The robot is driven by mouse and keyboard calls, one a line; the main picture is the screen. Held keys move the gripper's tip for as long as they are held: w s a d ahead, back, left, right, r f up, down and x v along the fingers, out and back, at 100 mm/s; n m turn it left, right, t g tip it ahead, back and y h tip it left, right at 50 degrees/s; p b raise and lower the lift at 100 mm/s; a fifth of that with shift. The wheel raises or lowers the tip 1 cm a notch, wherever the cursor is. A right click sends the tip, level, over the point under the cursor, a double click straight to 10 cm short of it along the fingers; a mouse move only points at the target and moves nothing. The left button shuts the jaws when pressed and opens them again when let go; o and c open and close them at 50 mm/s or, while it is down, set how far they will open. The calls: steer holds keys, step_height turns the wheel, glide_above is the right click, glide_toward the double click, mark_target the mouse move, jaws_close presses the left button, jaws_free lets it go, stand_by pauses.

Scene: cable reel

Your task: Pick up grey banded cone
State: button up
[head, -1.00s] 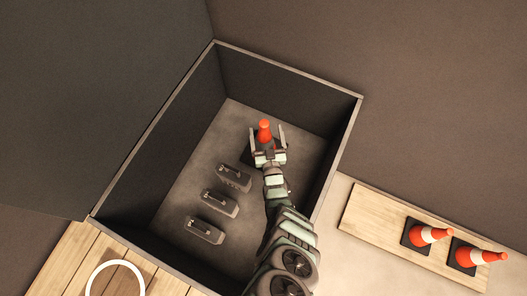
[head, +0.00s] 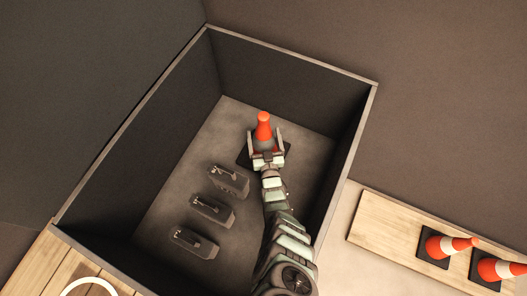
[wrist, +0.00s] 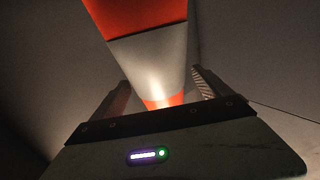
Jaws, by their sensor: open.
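The grey banded cone (head: 263,126) is orange with a grey band and stands upright on a dark square base inside the dark-walled box. My gripper (head: 265,147) is open, with one finger on each side of the cone. In the wrist view the cone's grey band (wrist: 152,62) fills the space ahead of my gripper (wrist: 160,95), with orange above and below it. I cannot tell whether the fingers touch the cone. My gripper hides part of the cone's lower front.
Several dark toolbox-like cases (head: 212,210) lie in a row on the box floor, left of my arm. The box walls (head: 296,88) rise around. Two white-banded orange cones (head: 449,246) stand on a wooden board (head: 385,226) outside, right. A white ring (head: 88,287) lies on planks at lower left.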

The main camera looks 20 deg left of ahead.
steer(key=shift+w+a+f, duration=0.1)
steer(key=shift+w+a, duration=0.15)
steer(key=shift+w, duration=0.3)
jaws_close()
stand_by(0.6)
